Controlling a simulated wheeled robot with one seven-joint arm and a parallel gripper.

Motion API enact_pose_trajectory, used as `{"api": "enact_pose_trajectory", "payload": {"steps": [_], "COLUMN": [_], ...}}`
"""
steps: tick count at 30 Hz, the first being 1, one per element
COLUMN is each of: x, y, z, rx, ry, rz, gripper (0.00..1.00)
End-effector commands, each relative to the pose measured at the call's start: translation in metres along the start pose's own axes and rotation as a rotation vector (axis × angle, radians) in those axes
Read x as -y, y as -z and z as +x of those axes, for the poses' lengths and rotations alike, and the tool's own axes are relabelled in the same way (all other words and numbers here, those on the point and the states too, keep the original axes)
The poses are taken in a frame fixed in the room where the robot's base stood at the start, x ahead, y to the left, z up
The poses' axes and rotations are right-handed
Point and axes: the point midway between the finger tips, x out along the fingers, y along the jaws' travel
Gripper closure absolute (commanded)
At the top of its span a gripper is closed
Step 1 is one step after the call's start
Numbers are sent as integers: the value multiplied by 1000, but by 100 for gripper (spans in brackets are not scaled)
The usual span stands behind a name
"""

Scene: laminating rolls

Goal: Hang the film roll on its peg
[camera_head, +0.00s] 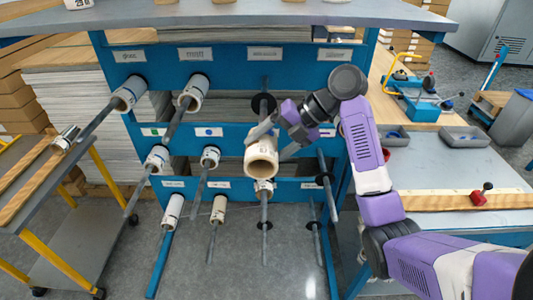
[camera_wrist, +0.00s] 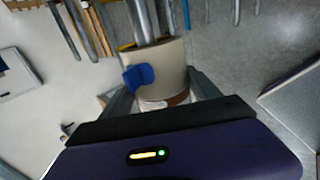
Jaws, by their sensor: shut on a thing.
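The film roll (camera_head: 261,160) is a cream tube with a tan, open bore facing the head camera. My gripper (camera_head: 268,140) is shut on it, one finger on each side, in front of the blue rack's middle row. In the wrist view the roll (camera_wrist: 168,65) carries a blue tab and sits between the fingers of my gripper (camera_wrist: 162,88). A bare upper peg (camera_head: 264,104) with a black collar is just above the roll. Another bare peg (camera_head: 325,178) is to its right. The rack behind the roll is hidden. I cannot tell whether any peg enters the bore.
The blue rack (camera_head: 232,65) has labelled rows of long protruding pegs. A cart (camera_head: 30,190) stands left. A workbench (camera_head: 440,180) with trays is right.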

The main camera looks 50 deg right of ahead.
Motion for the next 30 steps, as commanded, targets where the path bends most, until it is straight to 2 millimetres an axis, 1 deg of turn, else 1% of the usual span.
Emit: {"api": "enact_pose_trajectory", "payload": {"steps": [3, 30], "x": [2, 1], "y": [-12, -102], "z": [3, 2], "rx": [0, 1], "ry": [0, -2], "rz": [-2, 0], "gripper": [84, 84]}}
